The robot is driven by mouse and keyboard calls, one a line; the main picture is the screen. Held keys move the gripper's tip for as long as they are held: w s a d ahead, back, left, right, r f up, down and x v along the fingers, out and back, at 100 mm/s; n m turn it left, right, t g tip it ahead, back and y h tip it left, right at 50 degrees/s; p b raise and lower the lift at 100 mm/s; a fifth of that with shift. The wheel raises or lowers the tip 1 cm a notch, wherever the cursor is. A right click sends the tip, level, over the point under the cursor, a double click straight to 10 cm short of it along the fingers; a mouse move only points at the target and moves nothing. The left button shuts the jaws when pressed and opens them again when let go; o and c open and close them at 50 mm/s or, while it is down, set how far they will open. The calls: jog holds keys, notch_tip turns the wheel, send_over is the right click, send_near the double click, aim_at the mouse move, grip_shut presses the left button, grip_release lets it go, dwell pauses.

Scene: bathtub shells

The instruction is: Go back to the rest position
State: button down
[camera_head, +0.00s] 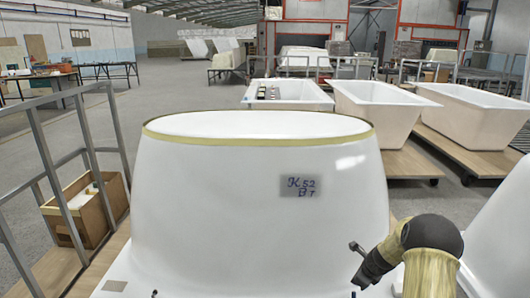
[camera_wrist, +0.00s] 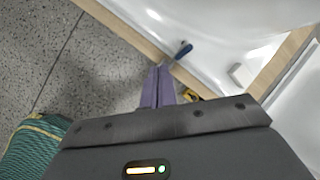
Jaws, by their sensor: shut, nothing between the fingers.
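My gripper (camera_wrist: 160,72) shows in the wrist view with its two purple fingers together and nothing between them. It points toward the wooden edge (camera_wrist: 130,32) under a white shell (camera_wrist: 215,30). In the head view my arm is at the lower right, in front of the large white tub shell (camera_head: 250,220), bent at a black joint. The fingers cannot be made out clearly there. The shell has a yellow-taped rim and a handwritten label (camera_head: 301,187).
A dark blue handle-like thing (camera_wrist: 182,51) lies near the fingertips, with a small white block (camera_wrist: 240,75) to the right. Metal railings (camera_head: 50,165) and a wooden box (camera_head: 82,212) stand left. White tubs (camera_head: 385,103) on wooden platforms stand behind. Open floor (camera_head: 190,85) lies back left.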

jog(key=s+a+r+n+g, duration=0.2)
jog(key=s+a+r+n, duration=1)
jog(key=s+r+n, duration=0.15)
jog(key=s+a+r+n+h, duration=0.1)
jog(key=s+a+r+n, duration=0.15)
jog(key=s+n, duration=0.45)
jog(key=s+a+r+n+h, duration=0.1)
jog(key=s+a+r+n, duration=0.15)
jog(key=s+n, duration=0.55)
notch_tip(320, 180, up, 28)
jog(key=s+m+p, duration=0.1)
jog(key=m+p, duration=0.1)
jog(key=p, duration=2.6)
jog(key=shift+s, duration=0.25)
jog(key=shift+a, duration=0.1)
